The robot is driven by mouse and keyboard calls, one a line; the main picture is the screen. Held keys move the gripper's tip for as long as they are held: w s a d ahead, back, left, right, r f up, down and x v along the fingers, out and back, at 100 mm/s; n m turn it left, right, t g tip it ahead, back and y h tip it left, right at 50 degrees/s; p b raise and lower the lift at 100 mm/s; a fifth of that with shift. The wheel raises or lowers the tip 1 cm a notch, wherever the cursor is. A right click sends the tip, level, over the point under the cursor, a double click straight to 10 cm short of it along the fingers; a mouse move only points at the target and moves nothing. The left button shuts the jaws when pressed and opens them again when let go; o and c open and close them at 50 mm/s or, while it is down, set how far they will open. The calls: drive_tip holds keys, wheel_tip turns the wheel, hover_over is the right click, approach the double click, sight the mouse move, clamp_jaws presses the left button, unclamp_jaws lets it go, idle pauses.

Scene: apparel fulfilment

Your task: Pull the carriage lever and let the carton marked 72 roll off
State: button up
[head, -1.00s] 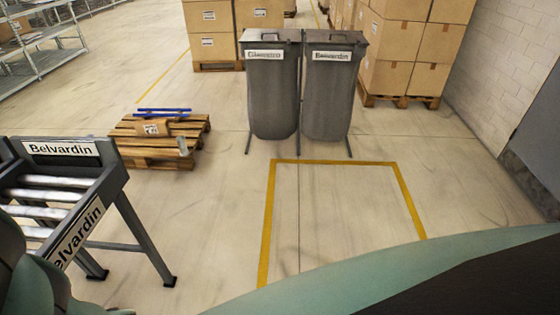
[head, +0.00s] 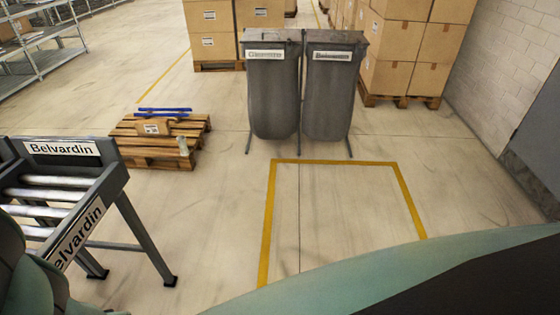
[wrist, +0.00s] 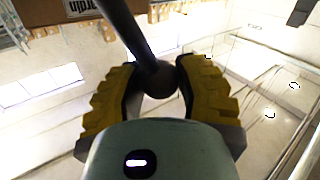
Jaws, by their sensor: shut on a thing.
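In the wrist view my gripper (wrist: 158,76) has its two yellow-padded fingers closed around the dark round knob at the end of the lever (wrist: 126,30). The lever's dark rod runs from the knob up and to the left, out of the picture. My gripper and the lever do not show in the head view. No carton marked 72 can be made out in either view.
A roller conveyor (head: 110,183) labelled Belvardin stands at left in the head view. A low pallet (head: 152,160) lies beyond it. Two grey bins (head: 272,95) (head: 327,95) stand behind an empty yellow-marked floor area. Stacked cartons (head: 393,45) stand further back.

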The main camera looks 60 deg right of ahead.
clamp_jaws()
drive_tip(key=shift+d, duration=0.1)
